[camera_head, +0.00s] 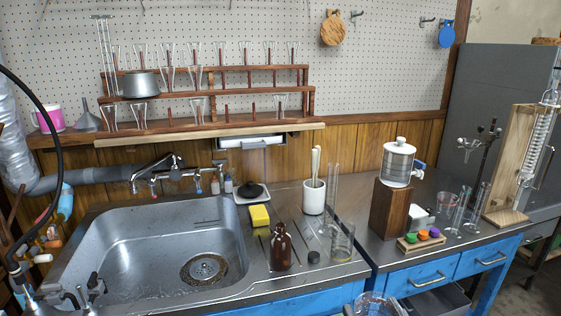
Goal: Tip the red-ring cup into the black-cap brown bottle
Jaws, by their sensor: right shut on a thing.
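The brown bottle (281,249) stands upright on the steel counter, just right of the sink. Its neck looks uncovered, and a small black cap (313,257) sits on the counter to its right. A clear cup (369,302) shows at the bottom edge, in front of the counter and cut off by the frame. A red ring on it cannot be made out. My right gripper (385,309) is barely in view there, shut on this cup, to the right of and nearer than the bottle.
A clear beaker (343,244) stands right of the cap, with a tall glass cylinder (332,200) behind. A yellow sponge (260,216) lies behind the bottle. The sink (130,240) is at left. A wooden block with colored stoppers (421,241) and an open drawer (440,300) are at right.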

